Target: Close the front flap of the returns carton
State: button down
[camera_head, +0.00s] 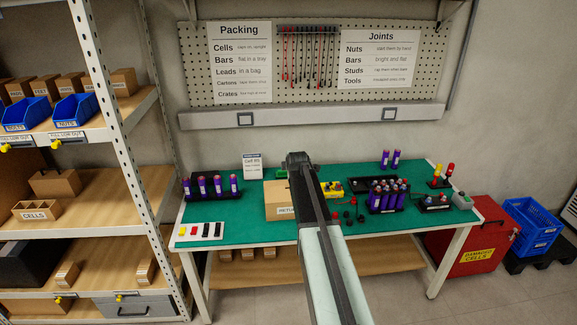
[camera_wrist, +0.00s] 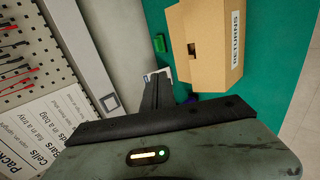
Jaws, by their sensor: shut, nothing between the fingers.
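The returns carton (camera_head: 280,200) is a tan cardboard box on the green bench top, left of my arm, which hides its right part. In the wrist view the carton (camera_wrist: 205,75) is at the upper right, with its RETURNS label on the right-hand face and a small dark gap on its left part. I cannot tell clearly how the front flap stands. My gripper (camera_wrist: 158,78) is shut and empty, beside the carton and apart from it in the wrist picture. In the head view my gripper (camera_head: 299,158) shows end-on, above the bench near the carton.
Purple cells in a holder (camera_head: 212,187) stand left of the carton; a yellow box (camera_head: 332,188) and a black tray of cells (camera_head: 386,198) are to the right. A white card (camera_head: 252,165) stands behind. A pegboard (camera_head: 310,65) hangs on the wall. Green bench between holder and carton is clear.

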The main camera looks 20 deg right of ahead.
jog(key=s+a+f+m+g+y, duration=0.1)
jog(key=s+a+f+m+g, duration=0.2)
jog(key=s+a, duration=0.6)
jog(key=s+a+f+m+g+y, duration=0.1)
jog(key=s+a+f+m+g, duration=0.2)
jog(key=s+a+m, duration=0.3)
jog(key=s+a+f+m+g+y, duration=0.1)
jog(key=s+a+f+m+g, duration=0.2)
jog(key=s+a, duration=1.1)
jog(key=s+m, duration=0.2)
jog(key=s, duration=0.3)
jog(key=shift+s+g, duration=0.2)
jog(key=shift+g, duration=0.2)
